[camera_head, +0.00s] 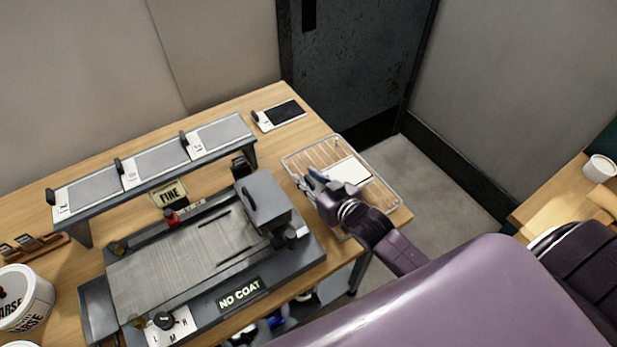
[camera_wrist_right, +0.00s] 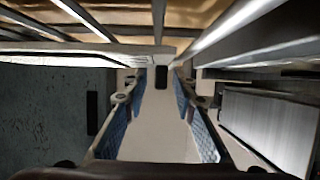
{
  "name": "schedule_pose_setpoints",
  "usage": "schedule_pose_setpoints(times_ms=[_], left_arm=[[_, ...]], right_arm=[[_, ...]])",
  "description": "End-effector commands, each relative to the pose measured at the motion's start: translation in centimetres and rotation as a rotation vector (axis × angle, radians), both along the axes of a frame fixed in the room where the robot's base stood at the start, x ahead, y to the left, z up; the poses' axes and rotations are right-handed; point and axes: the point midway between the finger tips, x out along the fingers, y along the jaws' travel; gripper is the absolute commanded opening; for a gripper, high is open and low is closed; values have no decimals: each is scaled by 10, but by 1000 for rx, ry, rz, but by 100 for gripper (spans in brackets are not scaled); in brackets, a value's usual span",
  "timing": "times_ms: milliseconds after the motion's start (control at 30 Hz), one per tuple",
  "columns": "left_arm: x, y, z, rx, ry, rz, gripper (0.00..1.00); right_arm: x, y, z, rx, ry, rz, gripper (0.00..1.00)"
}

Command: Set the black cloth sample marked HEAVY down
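A black cloth sample (camera_head: 285,112) on a white card lies flat on the table near its back right edge, with a dark knob at its left end. Its lettering is too small to read. My right gripper (camera_head: 311,182) is at the wire basket, apart from that sample. In the right wrist view its blue-padded fingers (camera_wrist_right: 160,95) stand apart, with a pale surface and a small black piece between them. I see gaps beside that piece, so nothing looks pinched. My left gripper is not in view.
The wire basket (camera_head: 384,180) at the table's right end has a white card (camera_head: 351,171) at it. A shelf (camera_head: 158,176) bears several grey samples. The coating machine (camera_head: 175,262) fills the front. A white tub (camera_head: 28,300) stands left. Bare table lies between shelf and basket.

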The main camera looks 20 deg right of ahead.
Motion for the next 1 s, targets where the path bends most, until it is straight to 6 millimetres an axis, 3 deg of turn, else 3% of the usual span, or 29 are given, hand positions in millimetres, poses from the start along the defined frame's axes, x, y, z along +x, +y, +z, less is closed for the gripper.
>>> schedule_pose_setpoints(times_ms=[167,700,1000], left_arm=[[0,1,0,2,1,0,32],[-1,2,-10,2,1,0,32],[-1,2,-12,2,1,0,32]], right_arm=[[-5,-1,4,0,1,0,25],[-90,-13,38,-1,3,-1,25],[-109,-16,48,0,0,-1,25]])
